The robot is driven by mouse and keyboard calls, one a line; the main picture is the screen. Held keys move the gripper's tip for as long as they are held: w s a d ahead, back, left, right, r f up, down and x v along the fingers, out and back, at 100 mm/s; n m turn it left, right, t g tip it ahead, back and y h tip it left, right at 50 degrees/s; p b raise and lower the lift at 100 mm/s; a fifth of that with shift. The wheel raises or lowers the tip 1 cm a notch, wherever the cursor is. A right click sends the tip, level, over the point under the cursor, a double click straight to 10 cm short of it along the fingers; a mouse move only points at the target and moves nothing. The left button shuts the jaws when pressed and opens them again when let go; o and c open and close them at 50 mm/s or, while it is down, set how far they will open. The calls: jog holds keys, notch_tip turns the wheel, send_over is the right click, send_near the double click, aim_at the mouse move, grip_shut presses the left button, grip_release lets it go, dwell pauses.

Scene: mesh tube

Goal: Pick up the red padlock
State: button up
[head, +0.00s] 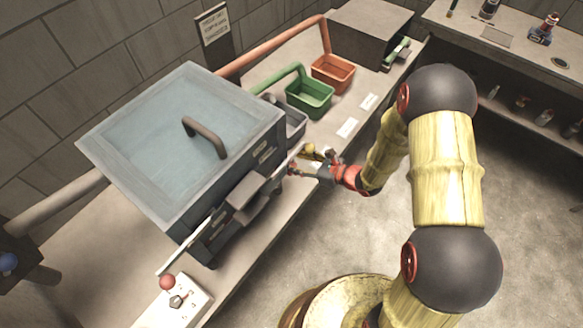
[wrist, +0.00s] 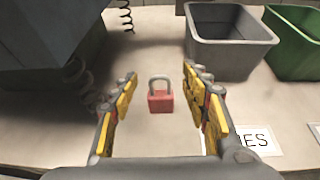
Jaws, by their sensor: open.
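The red padlock (wrist: 160,100) stands on the bench top in the wrist view, with its grey shackle up and away from me. It lies between and beyond the two yellow fingers of my gripper (wrist: 160,98), which is open and empty. No finger visibly touches the padlock. In the head view my gripper (head: 312,160) is at the front edge of the bench, right of the large grey box. I cannot make out the padlock in the head view; the gripper and the box seem to hide it.
The large box (head: 150,150) with a handled lid stands close on the left. A grey bin (wrist: 230,50) and a green bin (head: 310,97) are behind, with an orange bin (head: 333,73) farther along. A white label (wrist: 250,140) lies right of my gripper. Bench around the padlock is clear.

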jog(key=shift+c, duration=0.8)
grip_shut()
